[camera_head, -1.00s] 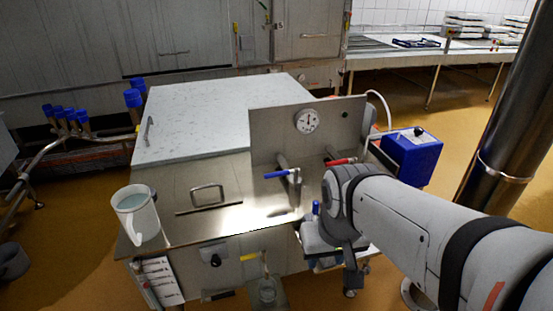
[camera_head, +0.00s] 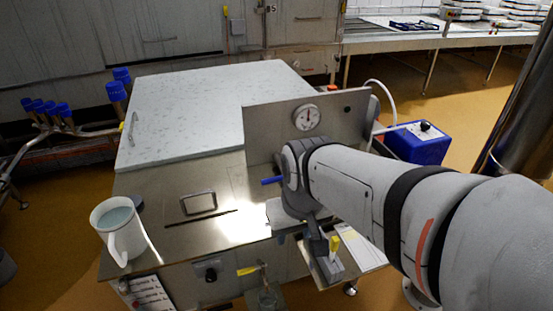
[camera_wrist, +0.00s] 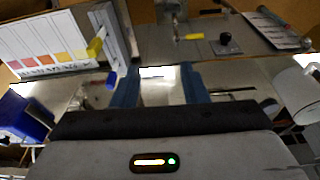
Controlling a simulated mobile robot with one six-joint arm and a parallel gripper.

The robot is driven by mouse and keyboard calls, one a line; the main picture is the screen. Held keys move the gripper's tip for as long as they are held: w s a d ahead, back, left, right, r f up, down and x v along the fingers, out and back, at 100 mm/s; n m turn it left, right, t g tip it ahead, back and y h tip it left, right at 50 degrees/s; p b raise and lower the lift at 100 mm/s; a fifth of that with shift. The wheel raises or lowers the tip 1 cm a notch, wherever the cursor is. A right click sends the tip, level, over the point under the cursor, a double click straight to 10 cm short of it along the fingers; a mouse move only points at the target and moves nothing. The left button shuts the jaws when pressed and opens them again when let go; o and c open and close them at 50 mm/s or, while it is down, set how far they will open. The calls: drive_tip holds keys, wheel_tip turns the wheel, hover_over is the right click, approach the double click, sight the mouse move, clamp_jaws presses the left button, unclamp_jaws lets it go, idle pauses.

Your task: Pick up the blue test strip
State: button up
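A small blue piece (camera_wrist: 111,80), which looks like the blue test strip, shows in the wrist view just left of my left finger. It stands by the edge of a grey holder, apart from the gap between my fingers. A yellow strip (camera_wrist: 95,47) is farther up in that holder; it also shows in the head view (camera_head: 334,243). My gripper (camera_wrist: 160,85) is open, with only bright metal seen between its bluish fingers. In the head view the blue strip is not clearly seen, and my arm hides much of that area.
A colour chart (camera_wrist: 45,40) is at the wrist view's upper left. A blue valve handle (camera_head: 271,180) and a gauge panel (camera_head: 350,112) are close to my arm. A white jug (camera_head: 121,228) stands on the steel top at left. A blue box (camera_head: 418,144) is at right.

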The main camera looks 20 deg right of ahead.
drive_tip(key=w+d+f+p, duration=0.2)
drive_tip(key=w+d, duration=0.1)
drive_tip(key=w+d+f+g+p, duration=0.1)
drive_tip(key=w+d+f+p, duration=0.1)
drive_tip(key=w+d+f, duration=0.1)
drive_tip(key=w+d+f+g+p, duration=0.1)
drive_tip(key=w+d+f+p, duration=0.1)
drive_tip(key=w+d, duration=0.3)
drive_tip(key=shift+w+d+f+p, duration=0.1)
drive_tip(key=shift+d+f+p, duration=0.1)
drive_tip(key=shift+f+p, duration=0.25)
drive_tip(key=shift+d+f, duration=0.15)
drive_tip(key=shift+f, duration=0.35)
drive_tip(key=shift+f+p, duration=0.4)
drive_tip(key=shift+f, duration=3.15)
drive_tip(key=shift+c, duration=0.2)
clamp_jaws()
